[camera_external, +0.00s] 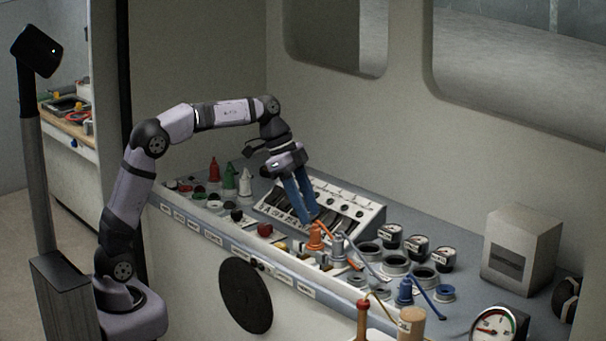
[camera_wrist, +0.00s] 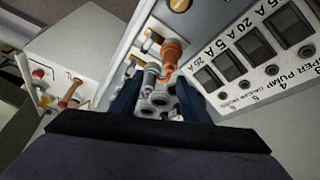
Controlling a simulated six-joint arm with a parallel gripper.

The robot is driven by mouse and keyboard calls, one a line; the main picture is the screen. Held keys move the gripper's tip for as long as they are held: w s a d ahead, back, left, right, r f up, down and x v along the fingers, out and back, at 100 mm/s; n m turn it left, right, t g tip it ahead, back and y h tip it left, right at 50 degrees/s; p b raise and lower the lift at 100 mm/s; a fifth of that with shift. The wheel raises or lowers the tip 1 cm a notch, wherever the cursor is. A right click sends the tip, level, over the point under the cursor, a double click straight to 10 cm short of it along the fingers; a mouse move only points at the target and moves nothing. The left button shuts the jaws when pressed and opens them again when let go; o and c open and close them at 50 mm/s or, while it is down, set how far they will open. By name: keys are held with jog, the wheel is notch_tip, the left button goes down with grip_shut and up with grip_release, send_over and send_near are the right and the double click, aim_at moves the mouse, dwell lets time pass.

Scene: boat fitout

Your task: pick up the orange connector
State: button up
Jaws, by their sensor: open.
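The orange connector (camera_external: 315,238) stands upright on the console, with an orange cable trailing from it to the right. It also shows in the wrist view (camera_wrist: 172,50), beyond the fingertips and near the gap between them. My gripper (camera_external: 309,218) has two blue fingers pointing down, with the tips just above and slightly behind the connector in the external view. In the wrist view the fingers (camera_wrist: 156,95) are apart with nothing held between them. Whether a finger touches the connector cannot be told.
A grey connector (camera_external: 338,247) stands close right of the orange one. A switch panel (camera_external: 365,222) rises close behind. Round gauges (camera_external: 417,246), a blue connector (camera_external: 405,291) and a beige box (camera_external: 521,250) are to the right. Red, green and white bottles (camera_external: 230,178) stand left.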

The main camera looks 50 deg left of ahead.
aim_at(315, 228)
jog(key=shift+m, duration=0.4)
jog(key=shift+w+d+f+p, duration=0.15)
jog(key=shift+w+f+p, duration=0.3)
jog(key=shift+f, duration=0.65)
jog(key=shift+w+d+f+p, duration=0.25)
jog(key=shift+f+p, duration=0.25)
jog(key=shift+f, duration=0.6)
jog(key=shift+w+d+f+p, duration=0.1)
jog(key=shift+w+f+p, duration=0.35)
jog(key=shift+f, duration=0.65)
jog(key=shift+s+y, duration=0.1)
jog(key=shift+y, duration=0.2)
jog(key=shift+c, duration=0.3)
grip_shut()
